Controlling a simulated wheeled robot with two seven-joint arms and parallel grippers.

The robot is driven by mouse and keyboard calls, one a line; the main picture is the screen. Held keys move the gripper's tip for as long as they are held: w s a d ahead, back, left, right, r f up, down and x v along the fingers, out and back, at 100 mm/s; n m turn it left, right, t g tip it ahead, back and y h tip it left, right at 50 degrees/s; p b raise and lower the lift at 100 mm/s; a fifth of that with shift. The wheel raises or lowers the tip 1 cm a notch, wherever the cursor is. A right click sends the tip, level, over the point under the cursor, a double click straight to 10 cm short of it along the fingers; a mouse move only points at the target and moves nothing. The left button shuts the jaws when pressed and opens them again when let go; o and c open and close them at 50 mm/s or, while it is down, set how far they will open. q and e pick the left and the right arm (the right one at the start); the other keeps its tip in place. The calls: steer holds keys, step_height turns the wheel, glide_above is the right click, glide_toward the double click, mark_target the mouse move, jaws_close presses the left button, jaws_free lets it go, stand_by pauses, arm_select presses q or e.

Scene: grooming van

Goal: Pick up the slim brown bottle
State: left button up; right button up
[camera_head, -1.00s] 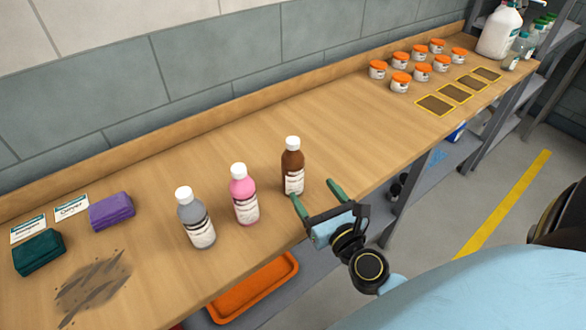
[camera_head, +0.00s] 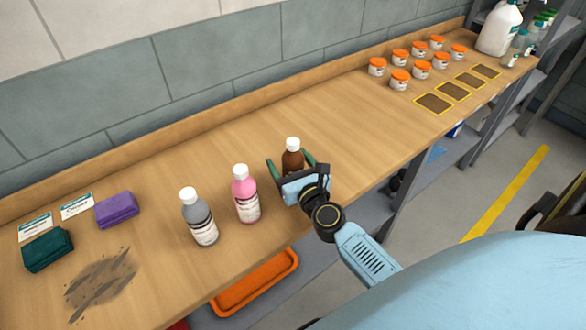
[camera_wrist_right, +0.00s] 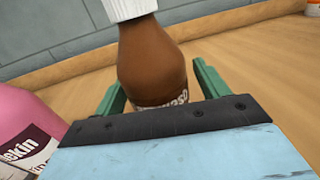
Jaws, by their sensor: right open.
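The slim brown bottle (camera_head: 292,160) stands upright on the wooden counter, with a white cap and a pale label. In the right wrist view the brown bottle (camera_wrist_right: 152,65) fills the middle, its lower part hidden behind my gripper's palm. My right gripper (camera_head: 290,165) is open, its green fingers on either side of the bottle. In the right wrist view the right gripper (camera_wrist_right: 158,88) shows a gap between each finger and the bottle. My left gripper is not in view.
A pink bottle (camera_head: 245,195) stands close left of the gripper, with a grey bottle (camera_head: 200,218) beyond it. Orange-lidded jars (camera_head: 400,80) stand far right. The counter behind the brown bottle is clear.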

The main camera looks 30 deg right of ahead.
steer(key=c, duration=1.3)
steer(key=shift+o, duration=0.2)
steer(key=shift+r, duration=0.15)
